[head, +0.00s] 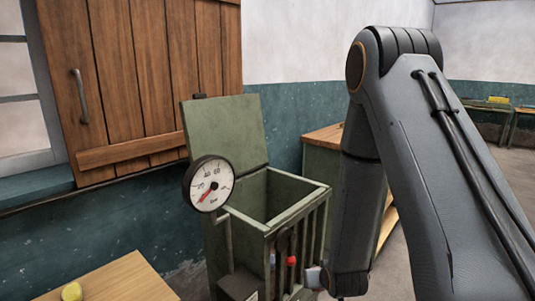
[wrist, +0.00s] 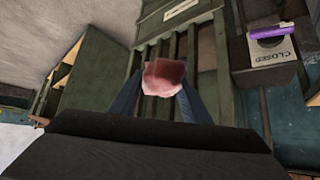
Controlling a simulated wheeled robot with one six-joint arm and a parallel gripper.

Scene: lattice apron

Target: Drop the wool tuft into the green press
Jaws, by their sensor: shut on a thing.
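The green press (head: 297,207) stands in the middle of the head view, an open-topped box with slatted sides. Its lid (head: 228,130) is raised at the back, and a round dial (head: 208,183) is fixed at its left. In the wrist view my gripper (wrist: 164,84) is shut on a pinkish tuft (wrist: 164,72), which hides the fingertips. Green slats (wrist: 152,48) show behind the tuft. In the head view my gripper end is low, at the right of the press and below its rim. I cannot make out the tuft clearly there.
A wooden table (head: 120,277) with a yellow object (head: 71,291) is at lower left. A wooden shutter (head: 140,75) is on the wall behind. A green cabinet (head: 323,165) stands behind the press. A CLOSED sign (wrist: 272,50) with a purple object (wrist: 268,32) shows at right in the wrist view.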

